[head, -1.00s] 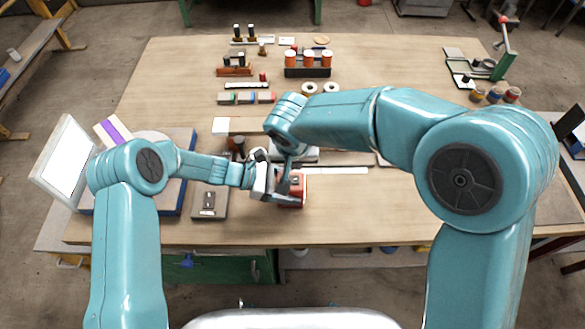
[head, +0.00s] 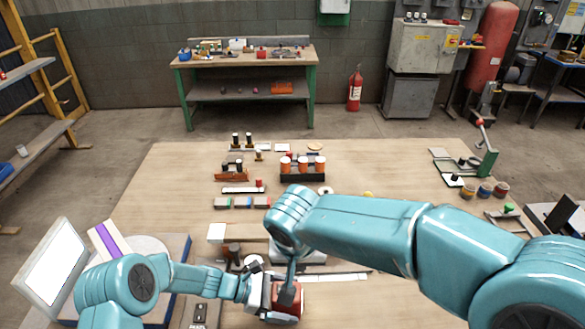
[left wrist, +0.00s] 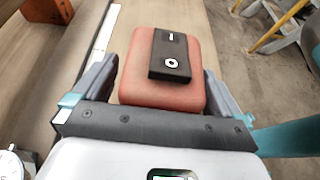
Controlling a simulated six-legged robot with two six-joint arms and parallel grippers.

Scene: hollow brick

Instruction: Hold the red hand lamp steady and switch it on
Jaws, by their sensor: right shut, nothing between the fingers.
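The red hand lamp (head: 291,304) is at the table's near side in the head view. In the left wrist view the lamp (left wrist: 135,80) shows a black panel with a round white-ringed button (left wrist: 171,63) and a small white mark. My left gripper (head: 268,303) has a finger on each side of the lamp and is shut on it; its fingers (left wrist: 160,88) also show in the left wrist view. My right gripper (head: 290,283) points down, shut and empty, just above or at the lamp; I cannot tell if it touches. It is not clearly seen in the left wrist view.
The wooden table (head: 390,170) holds a rack with orange-topped cylinders (head: 302,168), several small parts, and a green-framed fixture (head: 475,160) at the right. A tilted white screen (head: 52,262) stands at the left. A workbench (head: 245,65) and fire extinguisher (head: 355,88) are behind.

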